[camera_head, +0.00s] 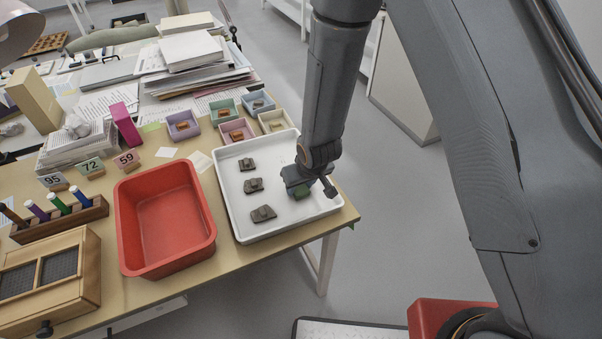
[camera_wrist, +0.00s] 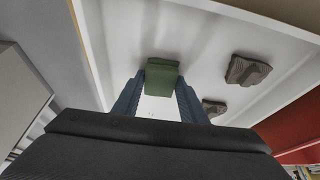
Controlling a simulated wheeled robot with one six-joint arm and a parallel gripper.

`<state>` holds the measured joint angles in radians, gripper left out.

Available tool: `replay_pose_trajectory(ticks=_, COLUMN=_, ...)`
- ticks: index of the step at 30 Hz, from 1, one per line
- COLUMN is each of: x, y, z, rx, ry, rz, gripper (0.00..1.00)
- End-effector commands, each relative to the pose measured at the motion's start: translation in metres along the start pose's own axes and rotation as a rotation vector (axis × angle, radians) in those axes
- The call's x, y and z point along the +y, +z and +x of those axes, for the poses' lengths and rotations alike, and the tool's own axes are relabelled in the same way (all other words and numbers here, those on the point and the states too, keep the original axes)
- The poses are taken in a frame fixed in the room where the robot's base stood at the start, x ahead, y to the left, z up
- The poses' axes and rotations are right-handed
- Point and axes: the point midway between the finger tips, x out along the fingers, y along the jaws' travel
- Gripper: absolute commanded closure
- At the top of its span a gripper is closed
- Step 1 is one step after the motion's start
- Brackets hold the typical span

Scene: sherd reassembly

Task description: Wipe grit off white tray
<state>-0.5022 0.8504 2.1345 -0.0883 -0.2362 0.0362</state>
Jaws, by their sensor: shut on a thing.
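The white tray (camera_head: 282,211) lies at the table's right front corner and also fills much of the wrist view (camera_wrist: 209,50). My gripper (camera_head: 298,186) is over the tray's right part, pointing down. Its blue fingers are shut on a green block (camera_wrist: 161,75), which looks like a wiping pad; it appears at or just above the tray floor, contact unclear. Several dark grey-brown sherds lie on the tray, among them a front one (camera_head: 263,213), a middle one (camera_head: 253,185) and a back one (camera_head: 246,164). I cannot make out grit clearly.
A red tub (camera_head: 130,232) stands left of the tray. Small coloured boxes (camera_head: 183,125) holding brown pieces stand behind it. Number blocks (camera_head: 91,167), a marker rack (camera_head: 60,222) and a wooden case (camera_head: 80,300) are farther left. The table's edge is close to the tray's right side.

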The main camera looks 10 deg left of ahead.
Motion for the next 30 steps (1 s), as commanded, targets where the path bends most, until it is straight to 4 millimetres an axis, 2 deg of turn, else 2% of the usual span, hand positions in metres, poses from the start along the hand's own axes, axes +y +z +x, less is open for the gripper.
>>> replay_pose_trajectory(ticks=4, x=0.004, y=0.007, z=-0.003, rx=-0.003, ry=0.000, rz=0.000, gripper=0.83)
replay_pose_trajectory(ticks=8, x=0.004, y=-0.005, z=-0.026, rx=0.004, ry=0.001, rz=0.000, gripper=0.83)
replay_pose_trajectory(ticks=24, x=0.006, y=-0.022, z=-0.070, rx=0.001, ry=0.002, rz=0.004, gripper=0.83)
replay_pose_trajectory(ticks=30, x=0.007, y=-0.026, z=-0.078, rx=-0.001, ry=0.003, rz=0.007, gripper=0.83)
